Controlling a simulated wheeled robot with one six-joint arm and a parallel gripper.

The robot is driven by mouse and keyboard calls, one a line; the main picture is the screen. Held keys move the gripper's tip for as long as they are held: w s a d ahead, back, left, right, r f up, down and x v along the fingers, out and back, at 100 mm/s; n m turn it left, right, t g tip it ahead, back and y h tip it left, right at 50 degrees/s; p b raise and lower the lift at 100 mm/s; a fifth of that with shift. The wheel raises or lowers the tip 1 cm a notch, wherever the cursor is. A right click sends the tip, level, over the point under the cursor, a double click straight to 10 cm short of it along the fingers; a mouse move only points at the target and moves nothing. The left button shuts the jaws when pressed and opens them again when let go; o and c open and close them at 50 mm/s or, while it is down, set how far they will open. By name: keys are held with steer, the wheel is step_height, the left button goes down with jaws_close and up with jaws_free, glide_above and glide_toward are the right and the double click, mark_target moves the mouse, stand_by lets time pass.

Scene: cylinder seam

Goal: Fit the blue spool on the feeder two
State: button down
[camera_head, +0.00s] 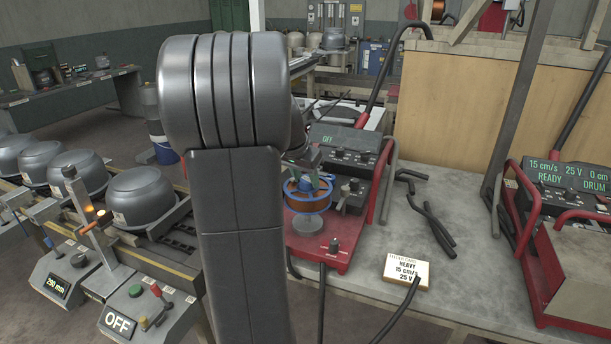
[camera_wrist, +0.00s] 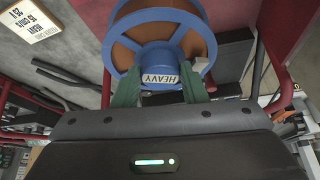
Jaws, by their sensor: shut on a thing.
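The blue spool (camera_head: 307,195) carries copper-coloured wire and has a HEAVY label on its hub; it fills the top of the wrist view (camera_wrist: 118,45). My gripper (camera_wrist: 160,88) is shut on the spool's hub with its green fingers. In the head view my gripper (camera_head: 308,170) is partly hidden by my arm. The spool is over a grey round holder (camera_head: 307,224) on a red feeder (camera_head: 330,255) whose screen reads OFF. I cannot tell whether spool and holder touch. No number shows on this feeder.
A second red feeder (camera_head: 565,190) at right reads READY, DRUM. Grey cylinder parts (camera_head: 145,195) and control boxes stand at left.

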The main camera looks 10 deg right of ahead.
steer(key=shift+f+b, duration=2.7)
steer(key=shift+f, duration=0.75)
steer(key=c, duration=0.9)
jaws_free()
steer(key=shift+o, duration=0.5)
steer(key=shift+s, duration=0.1)
steer(key=shift+f, duration=0.15)
steer(key=v, duration=1.4)
steer(key=shift+b, duration=0.45)
